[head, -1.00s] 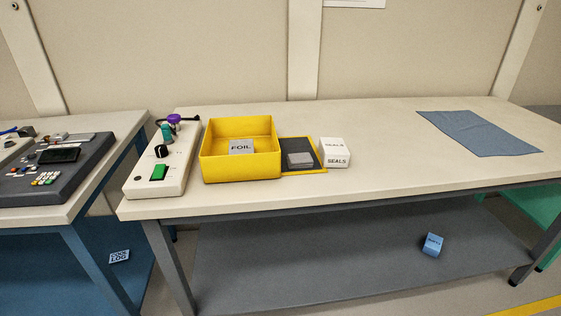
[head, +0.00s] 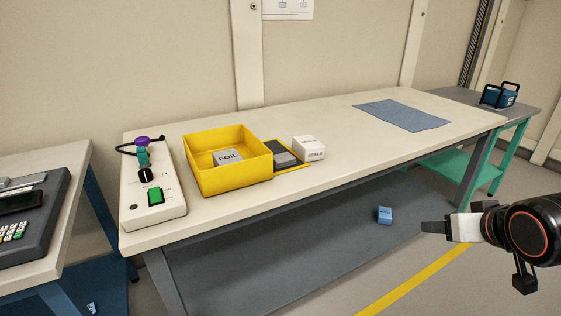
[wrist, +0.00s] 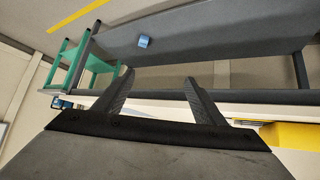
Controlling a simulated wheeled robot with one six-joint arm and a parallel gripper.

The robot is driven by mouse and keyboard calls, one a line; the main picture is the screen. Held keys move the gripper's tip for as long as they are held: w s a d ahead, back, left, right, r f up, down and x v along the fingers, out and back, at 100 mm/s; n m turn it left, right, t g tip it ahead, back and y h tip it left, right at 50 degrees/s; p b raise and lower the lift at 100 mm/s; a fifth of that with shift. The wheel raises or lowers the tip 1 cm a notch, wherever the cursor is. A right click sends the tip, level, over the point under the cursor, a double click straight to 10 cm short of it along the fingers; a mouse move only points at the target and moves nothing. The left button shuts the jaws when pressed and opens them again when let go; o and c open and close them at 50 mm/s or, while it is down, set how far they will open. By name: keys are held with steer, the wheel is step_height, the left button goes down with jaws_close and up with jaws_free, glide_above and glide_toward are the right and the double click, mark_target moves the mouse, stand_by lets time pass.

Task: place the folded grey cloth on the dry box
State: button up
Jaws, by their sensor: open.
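A small flat grey piece (head: 285,159), which looks like the folded grey cloth, lies on a dark panel with a yellow edge, between the yellow bin and a white SEALS box. I cannot read any label naming the dry box; a blue case with black handles (head: 499,96) stands on the far right table. My gripper (head: 428,227) is at the right of the head view, out in front of the bench and well apart from the cloth. In the wrist view its two fingers (wrist: 159,78) are spread with nothing between them.
The yellow bin (head: 233,186) holds a FOIL block (head: 229,157). The white SEALS box (head: 309,147) stands right of the panel. A white control box (head: 152,205) is at the bench's left end. A blue-grey sheet (head: 402,115) lies flat at right. A blue block (head: 385,215) is on the lower shelf.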

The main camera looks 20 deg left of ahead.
steer(key=w+a+r+n+t+y, duration=0.1)
steer(key=w+a+r+y, duration=0.1)
steer(key=a, duration=0.5)
steer(key=w+a+r+n+y, duration=0.1)
steer(key=w+a+n, duration=0.15)
steer(key=a, duration=0.45)
steer(key=n+y, duration=0.3)
steer(key=y, duration=0.3)
glide_toward(283, 157)
steer(key=shift+g, duration=0.3)
steer(key=x, duration=0.8)
steer(key=shift+w+a+r, duration=0.1)
steer(key=shift+w+r, duration=0.05)
steer(key=c, duration=0.9)
